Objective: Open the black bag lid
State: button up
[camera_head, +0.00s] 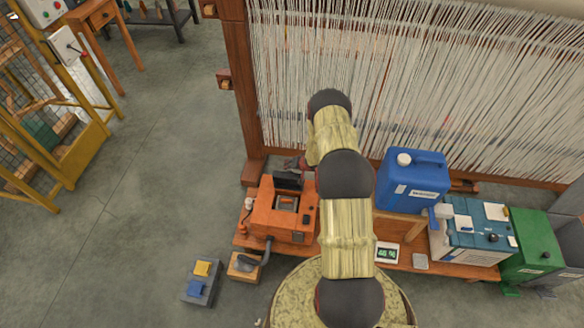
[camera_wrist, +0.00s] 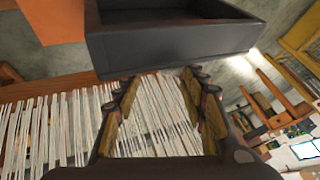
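A black box-like part (camera_head: 288,179) sits at the back of the orange machine (camera_head: 268,214) on the low wooden bench. I take it for the black bag lid but cannot tell for sure. In the wrist view, a dark, flat-sided part with a raised rim (camera_wrist: 170,50) fills the top, just beyond my fingertips. My gripper (camera_wrist: 160,82) is open, with nothing between its fingers except the view of pale threads behind. In the head view my arm hides most of my gripper, near the back right of the orange machine. Whether a finger touches the dark part is unclear.
The loom with pale threads (camera_head: 400,90) stands just behind the bench (camera_head: 450,266). A blue canister (camera_head: 410,181), a teal box (camera_head: 470,243) and a green container (camera_head: 534,249) stand to the right. A pedal box (camera_head: 201,283) is on the floor. Open floor lies left.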

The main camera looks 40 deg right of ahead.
notch_tip(320, 180, up, 6)
jog(key=s+d+p, duration=0.1)
jog(key=s+p, duration=0.1)
jog(key=p, duration=0.2)
jog(key=shift+f, duration=0.25)
jog(key=shift+s, duration=0.1)
dwell(0.4)
jog(key=v, duration=1.2)
dwell(0.4)
